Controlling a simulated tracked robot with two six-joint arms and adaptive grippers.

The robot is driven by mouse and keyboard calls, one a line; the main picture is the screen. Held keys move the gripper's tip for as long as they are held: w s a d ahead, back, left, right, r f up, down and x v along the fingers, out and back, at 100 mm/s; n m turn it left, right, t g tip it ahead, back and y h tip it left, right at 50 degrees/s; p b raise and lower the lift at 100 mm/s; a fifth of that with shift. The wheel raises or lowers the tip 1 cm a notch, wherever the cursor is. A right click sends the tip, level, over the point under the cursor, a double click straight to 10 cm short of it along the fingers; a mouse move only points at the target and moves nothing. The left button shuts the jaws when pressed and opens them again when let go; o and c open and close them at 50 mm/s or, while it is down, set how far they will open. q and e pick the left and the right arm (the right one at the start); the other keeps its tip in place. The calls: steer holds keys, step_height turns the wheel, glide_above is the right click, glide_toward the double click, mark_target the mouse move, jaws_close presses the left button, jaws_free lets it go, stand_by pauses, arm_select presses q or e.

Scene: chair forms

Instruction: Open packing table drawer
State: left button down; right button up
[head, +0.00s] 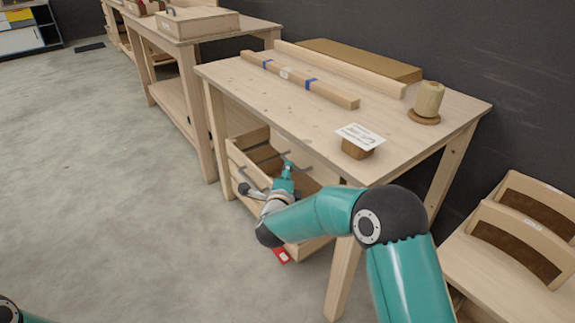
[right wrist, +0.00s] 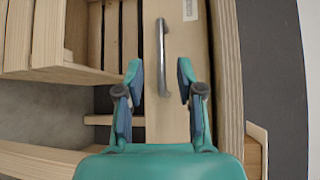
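The packing table (head: 245,92) is pale wood and stands in the middle of the head view. My right gripper (head: 286,170) reaches under its front edge, partly hidden by my arm. In the right wrist view my right gripper (right wrist: 160,80) is open, its two fingers apart. A grey metal bar handle (right wrist: 162,45) on a pale wooden drawer front (right wrist: 180,110) shows between the fingertips. The fingers do not appear to touch it, and the depth gap is hard to judge. How far the drawer is out cannot be told. My left gripper is out of view.
An open wooden bin (head: 236,157) sits under the table beside my gripper. On the tabletop are a taped wood bundle (head: 325,92), a twine spool (head: 428,100) and a card holder (head: 358,149). Wooden chairs (head: 480,260) stand at right. Open floor (head: 110,200) lies at left.

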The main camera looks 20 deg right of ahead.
steer(key=x, duration=0.6)
steer(key=shift+w, duration=0.15)
steer(key=c, duration=0.7)
steer(key=shift+f, duration=0.1)
jaws_close()
